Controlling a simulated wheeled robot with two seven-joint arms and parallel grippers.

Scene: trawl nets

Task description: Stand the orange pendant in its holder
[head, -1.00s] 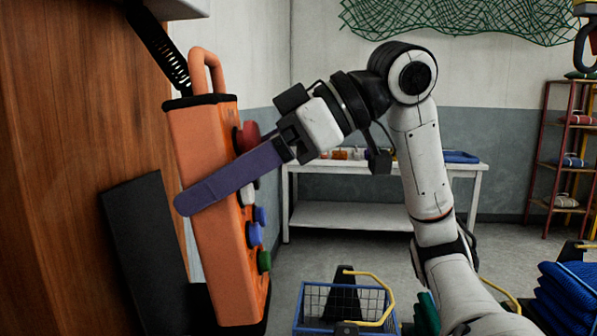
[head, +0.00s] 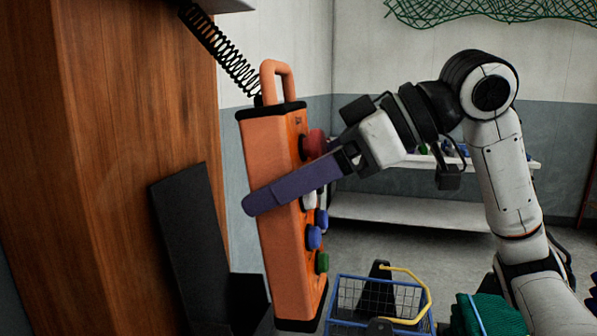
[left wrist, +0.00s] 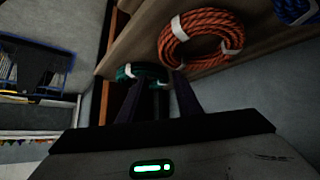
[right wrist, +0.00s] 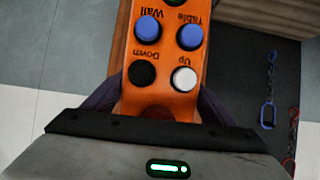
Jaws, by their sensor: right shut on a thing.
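The orange pendant (head: 272,240) is a long box with a loop handle on top and red, white, blue and green buttons. It hangs in the air, slightly tilted, with a black coiled cord behind its top. My right gripper (head: 285,190) is shut around its upper part; the right wrist view shows the pendant (right wrist: 160,65) between the fingers (right wrist: 158,100). A black upright plate with a low box-like foot (head: 190,240), apparently the holder, stands by the wooden cabinet, left of and partly behind the pendant. My left gripper (left wrist: 157,90) is open and empty, seen only in the left wrist view.
The wooden cabinet (head: 100,170) fills the left side. A blue wire basket (head: 345,300) stands low, right of the pendant. A white table (head: 400,212) is at the back. The left wrist view shows rope coils (left wrist: 205,40) on a shelf, close to the left fingers.

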